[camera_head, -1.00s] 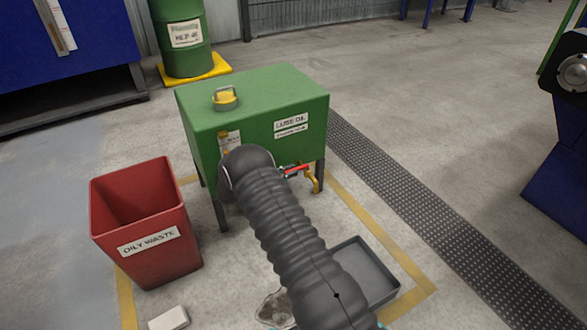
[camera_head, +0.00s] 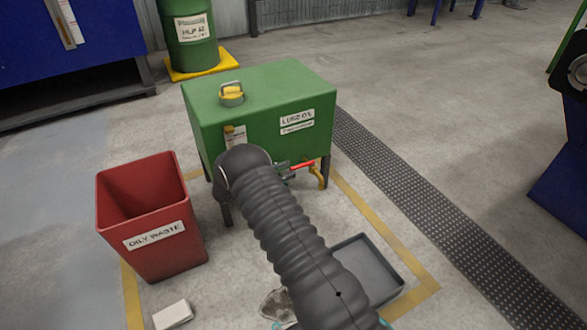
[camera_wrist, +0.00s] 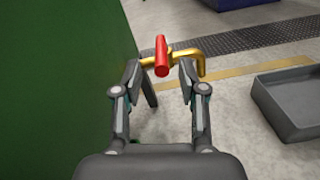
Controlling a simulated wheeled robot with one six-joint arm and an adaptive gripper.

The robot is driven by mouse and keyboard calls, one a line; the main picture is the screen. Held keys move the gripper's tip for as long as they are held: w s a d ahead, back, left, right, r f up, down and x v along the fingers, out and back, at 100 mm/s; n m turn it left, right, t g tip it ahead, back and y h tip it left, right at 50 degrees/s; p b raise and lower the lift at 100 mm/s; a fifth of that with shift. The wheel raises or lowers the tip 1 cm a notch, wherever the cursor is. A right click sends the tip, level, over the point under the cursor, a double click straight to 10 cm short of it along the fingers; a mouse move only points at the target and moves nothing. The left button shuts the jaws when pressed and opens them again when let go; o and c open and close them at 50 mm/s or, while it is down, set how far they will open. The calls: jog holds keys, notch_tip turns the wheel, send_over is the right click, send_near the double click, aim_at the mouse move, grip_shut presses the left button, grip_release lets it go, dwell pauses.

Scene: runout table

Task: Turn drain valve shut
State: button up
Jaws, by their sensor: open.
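The drain valve has a red lever (camera_head: 303,165) and a brass pipe (camera_head: 322,180) low on the near side of the green tank (camera_head: 270,108). In the wrist view the red lever (camera_wrist: 161,56) points toward the camera, across the brass pipe (camera_wrist: 202,64), whose right end bends down. My gripper (camera_wrist: 160,74) is open, with one finger on each side of the lever. Whether either finger touches it I cannot tell. In the head view my arm hides most of the gripper.
A grey drip tray (camera_head: 365,270) lies on the floor right of my arm. A red oily waste bin (camera_head: 150,215) stands to the left. A white block (camera_head: 172,314) and a crumpled rag (camera_head: 277,304) lie on the floor.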

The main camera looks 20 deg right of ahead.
jog(key=shift+s+a, duration=0.2)
jog(key=shift+a, duration=0.8)
jog(key=shift+s+a, duration=0.2)
jog(key=shift+a, duration=0.75)
jog(key=s+f+m+g+y, duration=0.1)
jog(key=s+f+g+y, duration=0.1)
jog(key=s+f, duration=0.4)
jog(key=s+r+m+g+y, duration=0.2)
jog(key=s+m+g+y, duration=0.15)
jog(key=s, duration=0.25)
jog(key=s+r+m+t+y+p, duration=0.2)
jog(key=s+r+m+y+p, duration=0.1)
jog(key=s+r, duration=0.7)
jog(key=s+r+m+t+y+p, duration=0.3)
jog(key=s+r, duration=0.7)
jog(key=r, duration=0.9)
jog(key=s+r+m+t+y+p, duration=0.2)
jog(key=s+r+m+y, duration=0.4)
jog(key=s+r, duration=0.4)
notch_tip(320, 180, up, 5)
jog(key=shift+s+r+m+t+p, duration=0.2)
jog(key=shift+s+m+t+p, duration=0.15)
jog(key=shift+m+p, duration=0.3)
